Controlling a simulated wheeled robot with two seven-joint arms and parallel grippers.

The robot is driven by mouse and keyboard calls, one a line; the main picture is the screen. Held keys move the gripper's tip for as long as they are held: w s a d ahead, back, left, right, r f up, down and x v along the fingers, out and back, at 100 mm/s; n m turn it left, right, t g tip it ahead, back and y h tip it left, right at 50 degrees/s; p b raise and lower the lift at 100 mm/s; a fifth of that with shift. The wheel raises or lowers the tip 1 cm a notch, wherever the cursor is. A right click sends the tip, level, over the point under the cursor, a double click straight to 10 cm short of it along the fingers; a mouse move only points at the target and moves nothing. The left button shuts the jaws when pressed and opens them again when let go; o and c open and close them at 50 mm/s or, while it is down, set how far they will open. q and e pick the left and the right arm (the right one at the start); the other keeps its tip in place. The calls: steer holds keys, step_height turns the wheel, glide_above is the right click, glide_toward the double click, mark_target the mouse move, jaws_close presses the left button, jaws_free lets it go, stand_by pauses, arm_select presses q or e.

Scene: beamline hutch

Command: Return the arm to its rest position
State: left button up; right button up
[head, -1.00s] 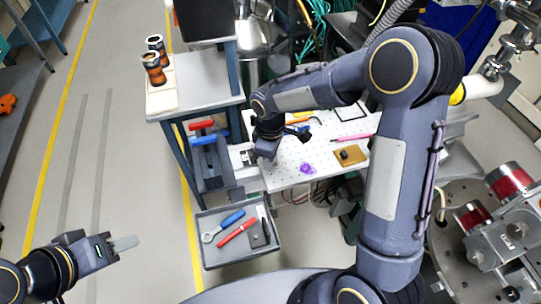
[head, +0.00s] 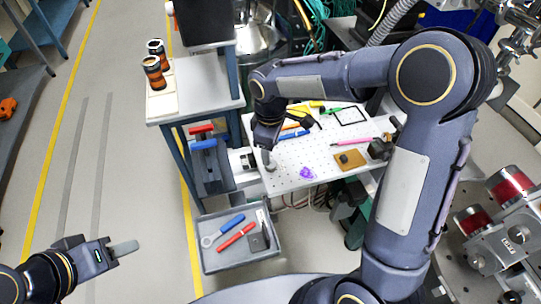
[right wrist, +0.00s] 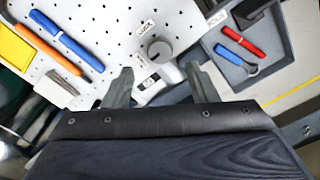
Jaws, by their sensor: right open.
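My right arm crosses the right half of the head view, its elbow high and its forearm running left. My right gripper (head: 267,155) hangs over the left edge of the white perforated board. In the right wrist view my right gripper (right wrist: 158,88) has its two fingers apart with nothing held between them. A grey round knob (right wrist: 158,50) on the board lies beyond the fingertips. My left gripper (head: 123,247) is at the lower left over bare floor, seen from the side; its jaw opening cannot be made out.
The perforated board (head: 290,178) carries pens, a purple item (head: 306,173) and a brown block (head: 350,160). A grey tray (head: 208,264) with tools stands below it. A side table (head: 206,92) holds two orange-black cylinders. Red-topped equipment (head: 508,186) is at right. The left floor aisle is clear.

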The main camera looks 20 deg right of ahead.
steer(key=shift+r, duration=0.9)
